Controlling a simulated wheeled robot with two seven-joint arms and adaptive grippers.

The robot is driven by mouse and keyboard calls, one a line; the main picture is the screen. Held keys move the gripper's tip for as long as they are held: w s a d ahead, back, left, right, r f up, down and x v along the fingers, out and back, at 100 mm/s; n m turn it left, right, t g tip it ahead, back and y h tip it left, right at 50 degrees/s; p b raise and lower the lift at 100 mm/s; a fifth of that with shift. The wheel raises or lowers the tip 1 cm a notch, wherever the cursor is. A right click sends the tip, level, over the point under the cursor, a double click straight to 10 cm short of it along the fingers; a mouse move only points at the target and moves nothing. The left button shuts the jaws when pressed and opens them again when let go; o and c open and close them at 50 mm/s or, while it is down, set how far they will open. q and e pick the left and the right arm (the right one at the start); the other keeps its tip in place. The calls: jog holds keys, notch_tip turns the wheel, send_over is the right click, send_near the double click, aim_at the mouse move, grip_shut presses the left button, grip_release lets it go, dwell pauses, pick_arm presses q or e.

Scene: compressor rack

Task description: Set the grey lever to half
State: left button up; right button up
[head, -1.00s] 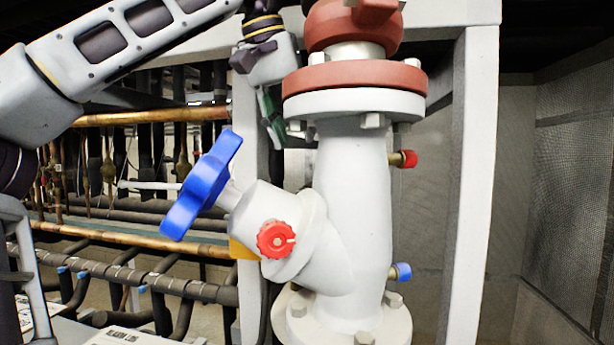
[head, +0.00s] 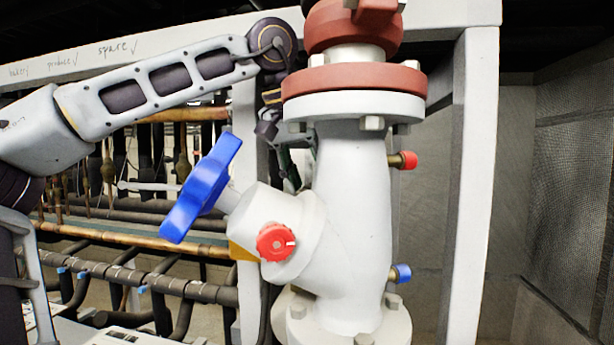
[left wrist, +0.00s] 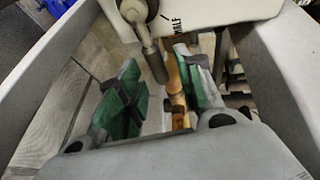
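The grey lever (left wrist: 151,52) shows in the left wrist view, hanging from a dark round pivot (left wrist: 138,10) on a white plate (left wrist: 215,12) with black lettering that looks like "HALF". The lever's end reaches between the green-padded fingers of my left gripper (left wrist: 157,65). The fingers are open, with the lever nearer the right one and a wide gap on the left. I cannot tell whether it touches. In the head view my left gripper (head: 287,160) is mostly hidden behind the white valve body, and the lever cannot be made out. My right gripper is out of view.
The large white valve (head: 352,220) with a blue handwheel (head: 202,187) and red knob (head: 276,242) stands in front of my left gripper. A red flange (head: 354,80) is above. Copper pipes (head: 130,240) run at the left; a white frame post (head: 470,190) stands at the right.

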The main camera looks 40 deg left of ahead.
pick_arm(q)
grip_shut()
jog(key=shift+a, duration=0.1)
dwell(0.4)
jog(key=shift+s+a+n+y, duration=0.2)
jog(key=shift+s+n+y, duration=0.1)
jog(key=shift+n, duration=0.5)
grip_release()
jog(key=shift+r, duration=0.1)
